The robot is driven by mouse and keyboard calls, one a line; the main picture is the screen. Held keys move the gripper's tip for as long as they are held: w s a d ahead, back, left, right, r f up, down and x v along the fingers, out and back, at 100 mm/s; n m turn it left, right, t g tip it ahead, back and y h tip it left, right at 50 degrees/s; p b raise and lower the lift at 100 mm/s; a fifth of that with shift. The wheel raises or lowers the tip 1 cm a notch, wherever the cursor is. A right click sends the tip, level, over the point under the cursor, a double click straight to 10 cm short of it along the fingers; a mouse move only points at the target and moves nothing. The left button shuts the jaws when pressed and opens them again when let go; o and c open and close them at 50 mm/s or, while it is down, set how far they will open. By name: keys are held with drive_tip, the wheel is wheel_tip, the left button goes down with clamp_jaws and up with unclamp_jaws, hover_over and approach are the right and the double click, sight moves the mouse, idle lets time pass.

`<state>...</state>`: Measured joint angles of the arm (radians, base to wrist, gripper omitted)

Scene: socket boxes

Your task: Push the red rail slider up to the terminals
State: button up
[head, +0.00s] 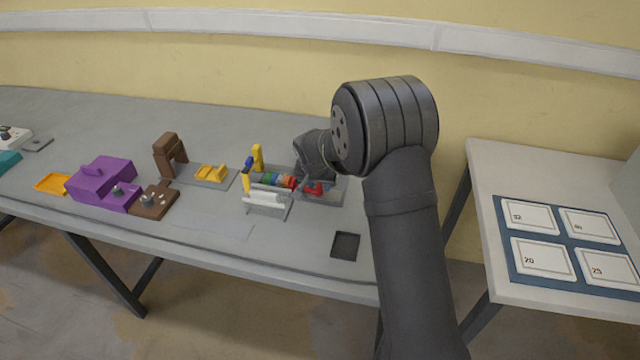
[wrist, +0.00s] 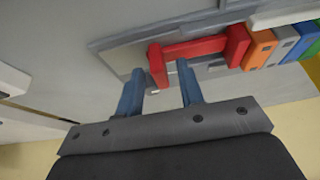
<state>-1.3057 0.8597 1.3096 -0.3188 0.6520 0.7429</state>
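The red rail slider (wrist: 195,48) lies across the upper middle of the wrist view, with an upright post at each end. It also shows in the head view (head: 316,188), below my wrist and partly covered. The terminals, an orange one (wrist: 260,48), a grey one (wrist: 283,42) and a blue one (wrist: 303,38), stand in a row right of the slider. The slider's right post is close beside the orange one; I cannot tell if they touch. My gripper (wrist: 160,70) is open, its blue fingers on either side of the slider's left post, with visible gaps.
In the head view, a white bar on a stand (head: 265,199) is in front of the terminals. Yellow parts (head: 257,158), a brown arch (head: 168,155) and a purple box (head: 100,180) stand further left. A dark square (head: 345,245) marks the table's front right.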

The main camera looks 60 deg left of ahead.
drive_tip(key=shift+r, duration=0.1)
drive_tip(key=v, duration=1.7)
drive_tip(key=x, duration=1.7)
drive_tip(key=shift+w+d, duration=0.35)
